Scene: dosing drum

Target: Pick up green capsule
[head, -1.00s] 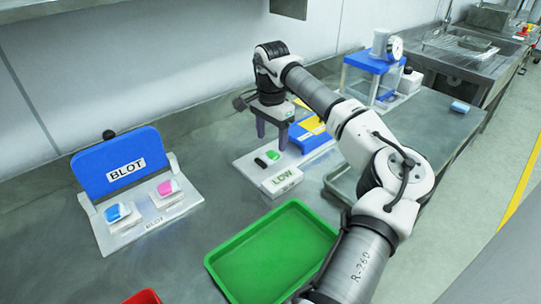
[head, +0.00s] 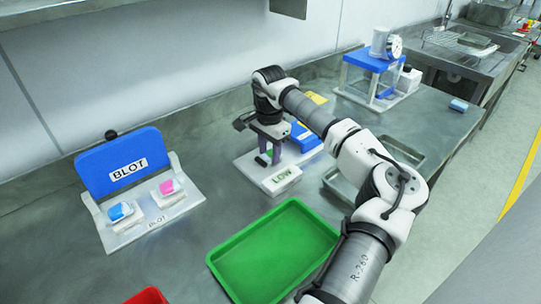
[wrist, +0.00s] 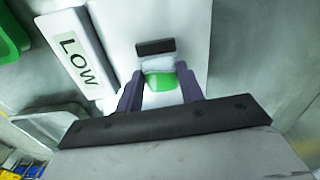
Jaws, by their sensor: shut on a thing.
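The green capsule (wrist: 160,81) sits between my gripper's two dark fingers in the wrist view, low over the white LOW plate (wrist: 190,30). In the head view my gripper (head: 270,157) reaches down onto the same plate, and a small patch of green (head: 267,154) shows between the fingers. My gripper is shut on the green capsule. A pale surface and a black bar (wrist: 155,47) lie just beyond the capsule in the wrist view. Whether the capsule is clear of its seat cannot be told.
The LOW label block (head: 281,180) stands in front of my gripper. A green tray (head: 272,250) lies nearer. The blue BLOT stand (head: 122,165) with blue and pink pieces is at left. A blue-topped frame (head: 371,62) stands at the back right.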

